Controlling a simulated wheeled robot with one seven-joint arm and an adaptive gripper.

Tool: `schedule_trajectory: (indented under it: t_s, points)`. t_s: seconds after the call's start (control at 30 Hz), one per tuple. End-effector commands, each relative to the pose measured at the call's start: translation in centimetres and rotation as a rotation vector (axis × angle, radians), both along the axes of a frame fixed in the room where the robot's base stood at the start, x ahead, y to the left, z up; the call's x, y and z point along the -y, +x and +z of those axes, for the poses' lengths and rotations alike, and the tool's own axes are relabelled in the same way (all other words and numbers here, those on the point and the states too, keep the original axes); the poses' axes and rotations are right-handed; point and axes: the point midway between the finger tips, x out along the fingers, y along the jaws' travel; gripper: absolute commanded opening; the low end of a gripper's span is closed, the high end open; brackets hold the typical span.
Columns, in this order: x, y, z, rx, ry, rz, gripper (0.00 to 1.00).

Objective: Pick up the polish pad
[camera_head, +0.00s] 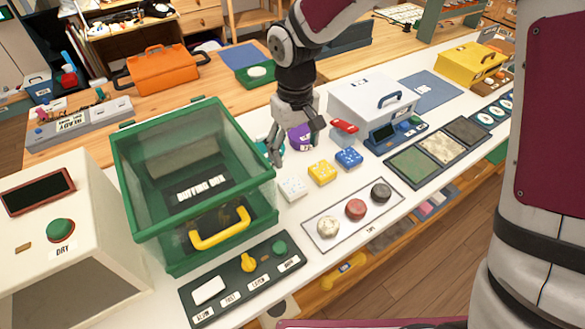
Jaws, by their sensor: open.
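Three round pads lie on a pale, dark-edged mat (343,232) at the front of the white counter: a cream one (328,228), a red one (355,209) and a dark one (380,193). I cannot read which is the polish pad. My gripper (297,143) is open and points down over the counter, behind these pads and apart from them. A purple item (300,137) shows between or behind its fingers; I cannot tell whether they touch it. White (292,188), yellow (321,173) and blue (348,158) blocks sit between the gripper and the mat.
A green clear-walled buffing box (255,190) stands left of the gripper. A control panel (240,272) lies before it. A white case (372,105) and red item (344,127) are to the right. A tray of three squares (408,165) lies right of the pads.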

Motion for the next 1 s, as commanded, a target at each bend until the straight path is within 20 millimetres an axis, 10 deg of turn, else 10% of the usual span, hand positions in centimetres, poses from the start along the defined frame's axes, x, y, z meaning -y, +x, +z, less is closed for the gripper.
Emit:
schedule_trajectory:
  t_s: [1.0]
  points:
    - [-0.7,0.4,-12.7,-0.017,0.007,0.012,0.75]
